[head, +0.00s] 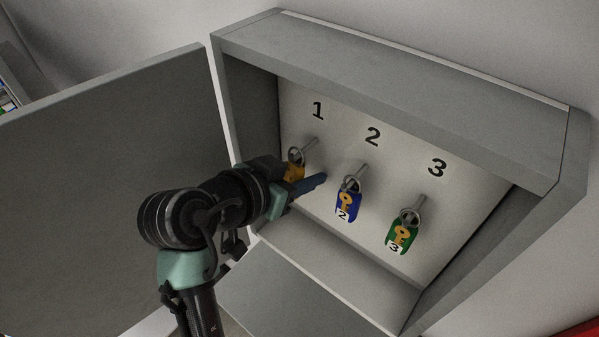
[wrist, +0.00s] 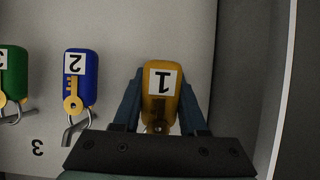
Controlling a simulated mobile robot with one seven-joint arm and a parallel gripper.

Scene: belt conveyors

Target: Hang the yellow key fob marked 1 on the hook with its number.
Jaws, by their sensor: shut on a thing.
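The yellow key fob (head: 293,172) is between the fingers of my gripper (head: 303,177), below the number 1 (head: 318,111) in the cabinet. In the wrist view the fob (wrist: 161,83) shows its white label with a 1, upside down, and my gripper (wrist: 160,96) is shut on its sides. The fob's metal ring (head: 296,155) is at the outer end of hook 1 (head: 310,145) in the head view. I cannot tell whether the ring is around the hook or just in front of it. The wrist view hides that hook and ring behind my gripper.
A blue fob (head: 347,201) hangs on the hook under 2, and a green fob (head: 402,233) on the hook under 3. The grey cabinet (head: 400,45) has side walls close around the hooks. Its door (head: 110,180) stands open at the left.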

